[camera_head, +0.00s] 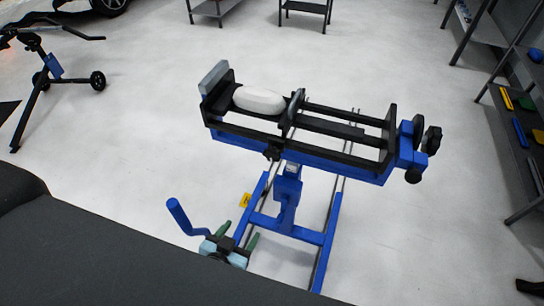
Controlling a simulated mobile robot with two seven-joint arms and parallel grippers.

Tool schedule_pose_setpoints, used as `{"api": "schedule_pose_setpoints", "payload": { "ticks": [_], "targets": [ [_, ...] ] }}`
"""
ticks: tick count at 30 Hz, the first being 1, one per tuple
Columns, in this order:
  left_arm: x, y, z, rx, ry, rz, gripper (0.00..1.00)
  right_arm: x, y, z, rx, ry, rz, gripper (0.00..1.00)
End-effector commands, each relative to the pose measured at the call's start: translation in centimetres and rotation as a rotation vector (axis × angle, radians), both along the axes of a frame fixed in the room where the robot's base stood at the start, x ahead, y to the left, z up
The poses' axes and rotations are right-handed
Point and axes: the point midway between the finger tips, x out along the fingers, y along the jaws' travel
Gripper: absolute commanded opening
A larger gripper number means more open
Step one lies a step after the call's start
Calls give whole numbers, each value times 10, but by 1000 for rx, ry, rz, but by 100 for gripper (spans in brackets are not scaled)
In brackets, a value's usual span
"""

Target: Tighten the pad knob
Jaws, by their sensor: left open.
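A blue stand (287,200) carries a black clamp frame (330,127) with a white rounded object (259,101) lying in its left part. A grey pad (213,77) is at the frame's left end. A black lobed knob (432,140) is at the right end, with other dark round parts beside it. A small dark knob (272,153) sits under the frame's front side. I cannot tell which is the pad knob. My left gripper (240,232) shows low in the picture, by the stand's base, its green fingers apart and empty. It is well below the frame. My right gripper is out of view.
A blue handle (186,217) shows just left of my left gripper; its attachment is unclear. A wheeled black stand (45,75) is at upper left. Shelves with coloured items (520,110) line the right side. White floor around the stand is mostly clear.

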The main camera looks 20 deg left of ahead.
Motion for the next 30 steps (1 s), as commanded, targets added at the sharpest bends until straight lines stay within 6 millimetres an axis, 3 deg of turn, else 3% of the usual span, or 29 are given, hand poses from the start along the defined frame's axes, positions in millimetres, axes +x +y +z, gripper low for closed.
{"api": "schedule_pose_setpoints", "payload": {
  "ticks": [1,3,6,12,23,30],
  "targets": [
    [22,-3,13,1,-66,8,65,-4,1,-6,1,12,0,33],
    [46,-7,35,-8,-156,23,65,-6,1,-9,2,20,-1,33],
    [72,-13,65,-26,-274,36,65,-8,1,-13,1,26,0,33],
    [97,-21,103,-58,-421,39,65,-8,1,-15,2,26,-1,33],
    [107,-22,113,-67,-451,40,65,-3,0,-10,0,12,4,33],
    [137,-23,116,-65,-455,40,65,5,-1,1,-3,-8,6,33]
  ]
}}
